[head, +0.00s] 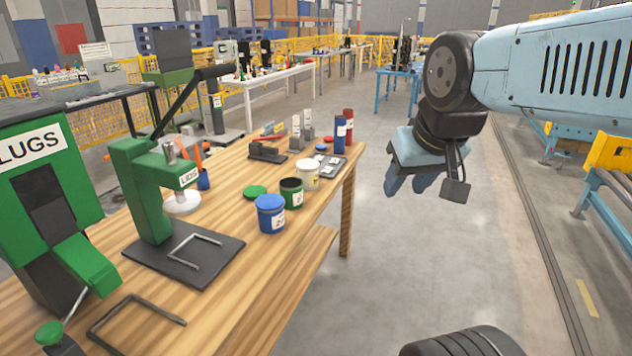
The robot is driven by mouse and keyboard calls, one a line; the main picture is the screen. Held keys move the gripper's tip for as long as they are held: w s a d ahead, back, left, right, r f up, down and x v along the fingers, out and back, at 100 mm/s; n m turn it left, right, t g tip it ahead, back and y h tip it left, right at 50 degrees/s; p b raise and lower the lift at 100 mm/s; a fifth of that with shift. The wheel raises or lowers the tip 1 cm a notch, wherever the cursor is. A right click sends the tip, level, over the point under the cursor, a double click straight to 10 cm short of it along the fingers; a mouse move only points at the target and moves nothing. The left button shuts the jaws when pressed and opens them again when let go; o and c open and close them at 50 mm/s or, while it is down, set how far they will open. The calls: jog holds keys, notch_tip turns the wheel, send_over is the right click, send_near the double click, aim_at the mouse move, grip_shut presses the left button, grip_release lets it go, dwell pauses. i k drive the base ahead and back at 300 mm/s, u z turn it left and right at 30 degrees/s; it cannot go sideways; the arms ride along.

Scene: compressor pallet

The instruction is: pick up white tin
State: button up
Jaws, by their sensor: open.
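The white tin (306,177) is a small cream-white can with a label. It stands upright near the right edge of the wooden bench (222,268), behind a green tin (291,193). The green tin partly overlaps it in the view. My gripper (409,186) hangs in the air to the right of the bench, over the open floor and apart from the white tin. Its light blue fingers point down, open, and nothing shows between them.
A blue tin (271,215) stands in front of the green tin, with a green lid (255,192) lying beside them. A green press (140,190) and its dark base fill the bench's left. Blue and red cylinders (348,125) stand behind. Floor right of the bench is clear.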

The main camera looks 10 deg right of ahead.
aim_at(310, 179)
jog(key=u, duration=0.15)
jog(key=i, duration=0.9)
jog(key=z, duration=0.1)
